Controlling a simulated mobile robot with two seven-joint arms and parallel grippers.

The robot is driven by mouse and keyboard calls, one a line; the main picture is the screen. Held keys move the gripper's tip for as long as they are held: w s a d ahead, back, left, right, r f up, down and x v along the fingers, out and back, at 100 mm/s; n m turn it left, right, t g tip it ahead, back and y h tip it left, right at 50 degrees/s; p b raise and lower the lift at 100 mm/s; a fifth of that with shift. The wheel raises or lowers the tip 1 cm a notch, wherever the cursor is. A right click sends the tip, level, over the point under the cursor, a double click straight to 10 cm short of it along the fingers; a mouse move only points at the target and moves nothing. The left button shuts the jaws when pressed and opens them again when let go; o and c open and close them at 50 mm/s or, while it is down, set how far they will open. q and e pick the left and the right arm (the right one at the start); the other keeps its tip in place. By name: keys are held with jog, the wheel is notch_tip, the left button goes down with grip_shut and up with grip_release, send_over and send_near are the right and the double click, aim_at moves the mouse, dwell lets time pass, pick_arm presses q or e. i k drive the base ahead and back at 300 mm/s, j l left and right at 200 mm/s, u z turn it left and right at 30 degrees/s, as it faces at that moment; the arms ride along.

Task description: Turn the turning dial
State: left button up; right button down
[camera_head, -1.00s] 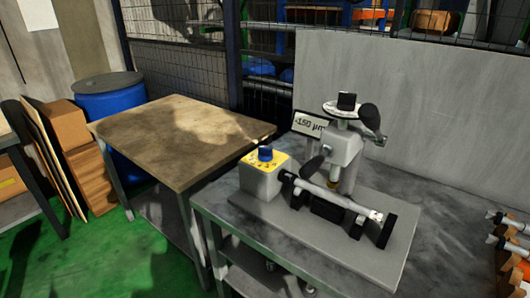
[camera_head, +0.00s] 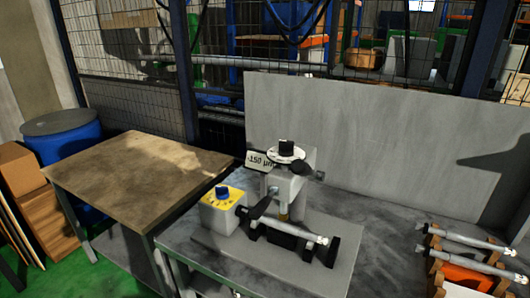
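A small grinder stands on a grey base plate (camera_head: 225,252) on the table. At its left is a grey box with a yellow top (camera_head: 232,196) and a blue knob (camera_head: 222,191). Above the machine's upright body (camera_head: 285,190) is a white round dial disc (camera_head: 285,154) with a black knob (camera_head: 287,145) on top. A sign beside it (camera_head: 260,161) reads about -150 µm. A metal shaft (camera_head: 294,233) lies across black supports at the front. Which knob is the turning dial I cannot tell from labels. Neither of my grippers shows.
A bare wooden-topped table (camera_head: 130,175) stands at the left, with a blue barrel (camera_head: 70,150) behind it. A grey panel (camera_head: 360,130) rises behind the grinder. At the right, several shafts (camera_head: 470,268) lie on an orange and brown rack. Table surface between is clear.

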aim_at(222, 192)
jog(key=l, duration=0.1)
jog(key=i+j+z, duration=0.1)
jog(key=j, duration=0.45)
jog(key=i+j+z, duration=0.1)
jog(key=i+j, duration=0.15)
jog(key=j, duration=0.3)
jog(key=i+j+z, duration=0.15)
jog(key=j, duration=0.4)
jog(key=i+j+z, duration=0.1)
jog(key=j, duration=0.5)
jog(key=i+j+z, duration=0.1)
jog(key=j, duration=0.5)
jog(key=i+j+z, duration=0.1)
jog(key=j, duration=0.5)
